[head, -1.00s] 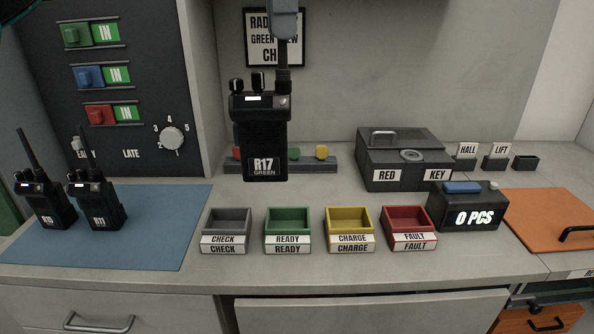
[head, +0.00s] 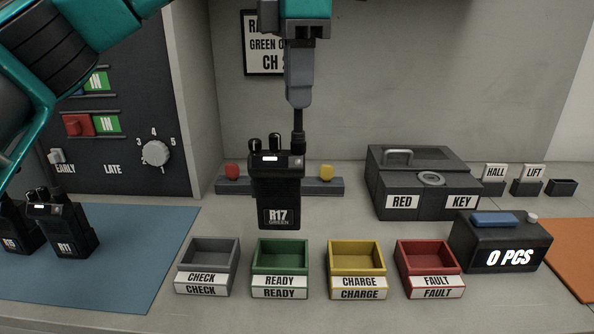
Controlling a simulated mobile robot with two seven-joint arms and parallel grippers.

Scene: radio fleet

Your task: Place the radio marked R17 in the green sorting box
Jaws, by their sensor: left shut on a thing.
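The radio R17 (head: 278,193) is black, with a label reading "R17 GREEN" on its front. It hangs upright, its lower edge above and behind the green sorting box (head: 281,256), which is marked READY. My left gripper (head: 299,95) comes down from above and is shut on the radio's antenna. The green box looks empty, and the radio does not appear to touch it. My right gripper is not in view.
A grey CHECK box (head: 209,266), a yellow CHARGE box (head: 356,268) and a red FAULT box (head: 428,267) stand beside the green one. Radio R11 (head: 68,231) and another radio stand on the blue mat (head: 130,270). A black RED KEY box (head: 421,187) stands behind right.

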